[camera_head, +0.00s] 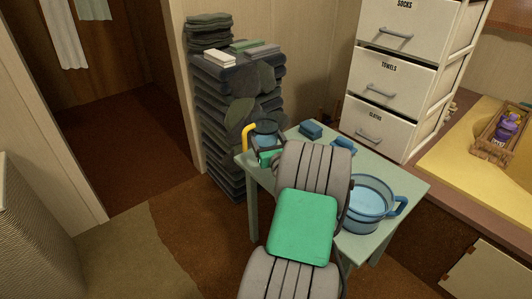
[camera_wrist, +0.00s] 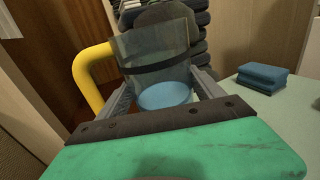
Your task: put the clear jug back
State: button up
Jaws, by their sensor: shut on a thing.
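The clear jug (camera_head: 265,132) has a see-through body and a yellow handle. It is at the back left corner of the pale green table (camera_head: 405,180). The wrist view shows the jug (camera_wrist: 150,50) between the fingers of my gripper (camera_wrist: 164,88), with a blue round surface low in it and the yellow handle out to the left. My gripper (camera_head: 268,158) is shut on the jug's body. I cannot tell whether the jug's base touches the table. My arm hides part of the table.
A blue tub (camera_head: 368,208) with handles stands at the table's right. A blue block (camera_head: 311,130) and another blue item (camera_head: 343,147) lie along the back edge. A dark stack of folded cloths (camera_head: 235,110) rises behind the jug. Labelled drawers (camera_head: 395,75) stand behind the table.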

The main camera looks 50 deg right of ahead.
aim_at(266, 145)
jog(key=shift+w+d+f, duration=0.25)
jog(key=shift+w+f, duration=0.05)
jog(key=shift+f, duration=0.05)
jog(key=f+b, duration=0.3)
jog(key=f, duration=0.1)
jog(key=shift+w+d, duration=0.25)
jog(key=shift+w, duration=0.05)
jog(key=shift+r, duration=0.15)
jog(key=o, duration=2.1)
jog(key=shift+f, duration=0.25)
jog(key=shift+r, duration=0.1)
